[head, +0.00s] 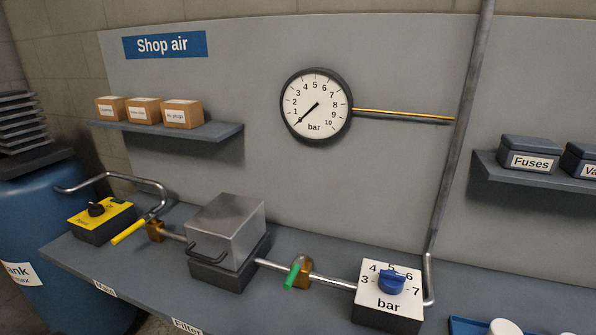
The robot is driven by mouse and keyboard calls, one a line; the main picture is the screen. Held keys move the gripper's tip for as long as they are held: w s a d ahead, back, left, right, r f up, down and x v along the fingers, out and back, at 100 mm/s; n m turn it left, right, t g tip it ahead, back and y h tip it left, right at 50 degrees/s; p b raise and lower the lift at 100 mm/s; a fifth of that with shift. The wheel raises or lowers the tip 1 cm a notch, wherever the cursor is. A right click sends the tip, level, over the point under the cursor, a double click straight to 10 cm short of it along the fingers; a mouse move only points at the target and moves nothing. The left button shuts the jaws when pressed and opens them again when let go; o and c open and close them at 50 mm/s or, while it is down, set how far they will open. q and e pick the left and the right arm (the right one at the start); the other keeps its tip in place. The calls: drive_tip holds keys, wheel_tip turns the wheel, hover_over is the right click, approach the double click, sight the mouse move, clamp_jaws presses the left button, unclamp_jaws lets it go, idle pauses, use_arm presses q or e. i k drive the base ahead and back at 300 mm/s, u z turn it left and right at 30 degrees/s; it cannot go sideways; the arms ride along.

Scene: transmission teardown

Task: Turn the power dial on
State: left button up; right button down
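Two dials show in the head view. No dial in view is readably labelled as power. Neither of my grippers is in view.
A pipe with a yellow-handled valve (130,231), a metal filter box (228,232) and a green-handled valve (291,273) runs along the bench. The round wall gauge (316,104) points near zero. A blue tank (62,240) stands left; a blue tray (466,325) lies right.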

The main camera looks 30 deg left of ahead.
sight(95, 210)
drive_tip(key=u, duration=2.75)
drive_tip(key=k, duration=1.1)
drive_tip(key=u, duration=0.95)
drive_tip(key=i, duration=1.65)
drive_tip(key=z, duration=0.8)
drive_tip(key=i, duration=0.95)
drive_tip(key=z, duration=1)
